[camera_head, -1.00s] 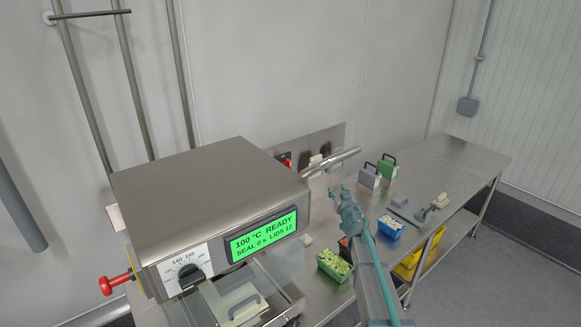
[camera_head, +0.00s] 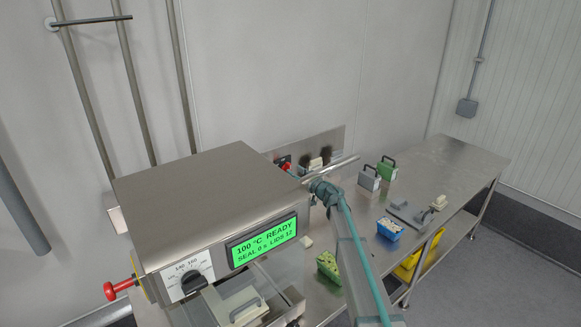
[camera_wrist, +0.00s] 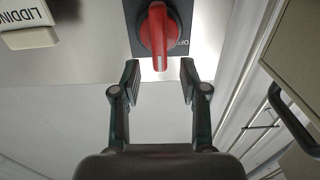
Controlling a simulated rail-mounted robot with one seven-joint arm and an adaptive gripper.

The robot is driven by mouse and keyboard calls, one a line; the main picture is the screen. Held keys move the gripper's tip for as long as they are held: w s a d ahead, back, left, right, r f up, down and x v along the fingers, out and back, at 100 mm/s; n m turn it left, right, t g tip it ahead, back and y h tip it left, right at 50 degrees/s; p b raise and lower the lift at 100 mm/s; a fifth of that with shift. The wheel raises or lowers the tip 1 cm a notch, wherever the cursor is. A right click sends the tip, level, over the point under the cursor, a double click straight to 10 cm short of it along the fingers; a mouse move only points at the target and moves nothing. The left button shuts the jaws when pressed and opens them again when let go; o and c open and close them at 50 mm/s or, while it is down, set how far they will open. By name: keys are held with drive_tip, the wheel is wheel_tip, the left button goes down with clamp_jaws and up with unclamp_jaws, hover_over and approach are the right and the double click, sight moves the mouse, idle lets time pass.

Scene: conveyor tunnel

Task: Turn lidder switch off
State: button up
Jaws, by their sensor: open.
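A red rotary switch (camera_wrist: 157,32) sits on a black plate (camera_wrist: 180,12) on a steel panel. In the wrist view its handle lies along the picture's vertical, with "OFF" lettering at its right. The switch also shows small and red in the head view (camera_head: 284,161). My gripper (camera_wrist: 160,78) is open and empty, its two fingertips just short of the switch and to either side of its line. In the head view my arm reaches to the panel beside the lidding machine (camera_head: 215,195); the fingertips are hard to make out. The machine's green display (camera_head: 264,240) reads "100 °C READY".
A cream label block (camera_wrist: 25,20) marked "LIDDING" is left of the switch. A steel bar handle (camera_head: 332,168) runs near my wrist. Grey (camera_head: 369,178) and green (camera_head: 387,169) handled blocks stand on the steel table (camera_head: 440,165). A red knob (camera_head: 118,289) juts from the machine's left.

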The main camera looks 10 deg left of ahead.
sight(291, 168)
drive_tip(key=p+x, duration=0.1)
drive_tip(key=x, duration=0.3)
clamp_jaws()
